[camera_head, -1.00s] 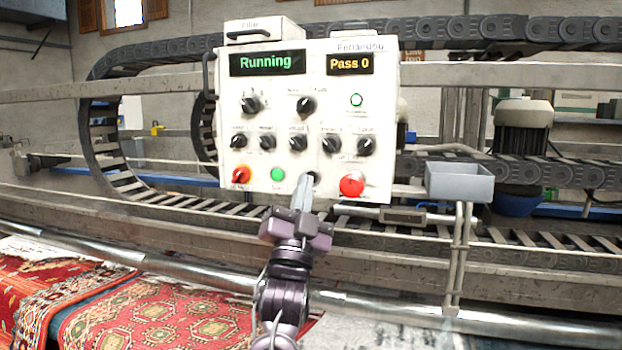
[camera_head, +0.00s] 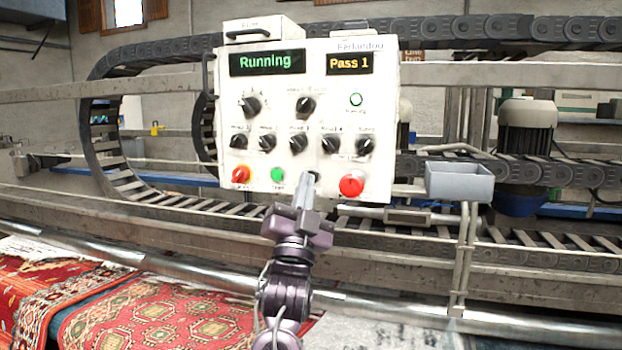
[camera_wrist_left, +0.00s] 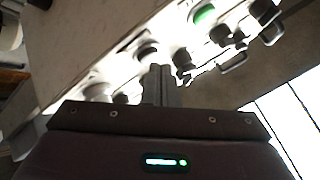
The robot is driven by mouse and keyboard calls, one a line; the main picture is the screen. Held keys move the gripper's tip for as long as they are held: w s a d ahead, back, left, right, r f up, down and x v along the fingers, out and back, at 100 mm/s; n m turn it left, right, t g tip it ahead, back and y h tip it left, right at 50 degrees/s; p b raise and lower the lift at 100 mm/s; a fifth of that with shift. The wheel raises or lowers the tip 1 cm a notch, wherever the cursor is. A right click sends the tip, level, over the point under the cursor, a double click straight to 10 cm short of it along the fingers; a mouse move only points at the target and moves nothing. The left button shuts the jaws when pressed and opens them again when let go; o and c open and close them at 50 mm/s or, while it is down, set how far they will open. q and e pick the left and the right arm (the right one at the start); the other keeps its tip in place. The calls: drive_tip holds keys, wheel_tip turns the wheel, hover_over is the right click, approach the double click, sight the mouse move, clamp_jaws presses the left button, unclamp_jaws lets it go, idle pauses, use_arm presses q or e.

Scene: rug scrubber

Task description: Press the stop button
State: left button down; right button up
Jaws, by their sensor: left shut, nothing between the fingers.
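The white control panel (camera_head: 315,115) shows "Running" and "Pass 1". Along its bottom row are a red switch (camera_head: 240,174), a green button (camera_head: 278,175), a dark button (camera_head: 315,175) and a large red mushroom button (camera_head: 351,185). Their labels are too blurred to read, so I cannot tell which is marked stop. My left gripper (camera_head: 308,187) is shut and empty, its fingertips just below the dark button and partly covering it. Whether they touch it is unclear. In the left wrist view, the closed fingertips (camera_wrist_left: 160,72) point at the panel's face, among dark knobs.
A grey tray (camera_head: 460,182) on a post stands right of the panel. A metal roller (camera_head: 180,273) and machine rails cross in front, below the panel. Red patterned rugs (camera_head: 130,318) lie at lower left. My right gripper is not in view.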

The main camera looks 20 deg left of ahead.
use_arm(q)
drive_tip(key=shift+w, duration=0.4)
idle(0.7)
drive_tip(key=shift+s, duration=0.8)
